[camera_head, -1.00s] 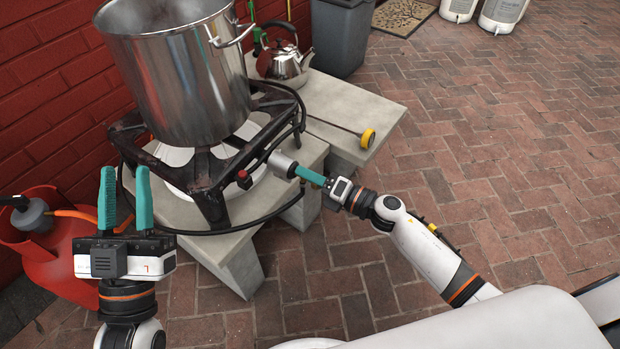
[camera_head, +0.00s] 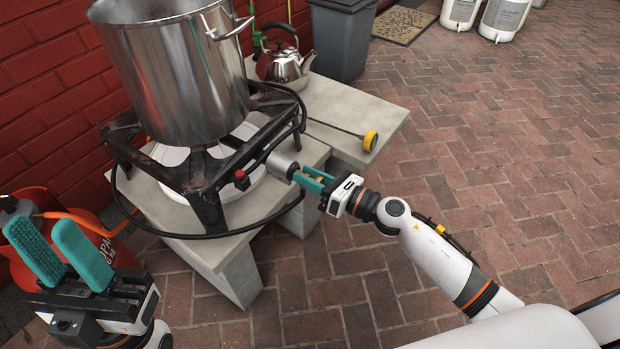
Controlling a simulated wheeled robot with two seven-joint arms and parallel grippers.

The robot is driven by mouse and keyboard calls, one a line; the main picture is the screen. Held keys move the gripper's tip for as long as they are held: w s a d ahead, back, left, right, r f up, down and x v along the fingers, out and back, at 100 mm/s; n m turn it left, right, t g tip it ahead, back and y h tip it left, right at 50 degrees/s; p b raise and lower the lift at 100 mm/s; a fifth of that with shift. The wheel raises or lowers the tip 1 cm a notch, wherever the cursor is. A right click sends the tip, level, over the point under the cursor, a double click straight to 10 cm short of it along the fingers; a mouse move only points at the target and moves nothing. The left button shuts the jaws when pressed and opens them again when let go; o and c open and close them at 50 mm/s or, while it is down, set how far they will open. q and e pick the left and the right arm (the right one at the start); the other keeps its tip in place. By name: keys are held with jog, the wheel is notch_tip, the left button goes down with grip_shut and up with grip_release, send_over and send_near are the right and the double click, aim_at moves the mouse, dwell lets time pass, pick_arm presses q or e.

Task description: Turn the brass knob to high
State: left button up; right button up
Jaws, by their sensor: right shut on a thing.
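The brass knob (camera_head: 318,180) shows as a small gold piece between the teal fingers of my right gripper (camera_head: 310,181). The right gripper is shut on it, at the front of the burner (camera_head: 205,190), beside a grey cylindrical fitting (camera_head: 281,165). The fingers hide most of the knob, so I cannot read its setting. My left gripper (camera_head: 62,257) is open and empty at the lower left, with its fingers pointing up and apart. It is away from the burner.
A large steel pot (camera_head: 175,75) stands on the burner. A red gas tank (camera_head: 50,235) is behind my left gripper.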

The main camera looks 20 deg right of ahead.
jog(key=shift+f, duration=0.1)
dwell(0.4)
jog(key=o, duration=1)
jog(key=v, duration=1.2)
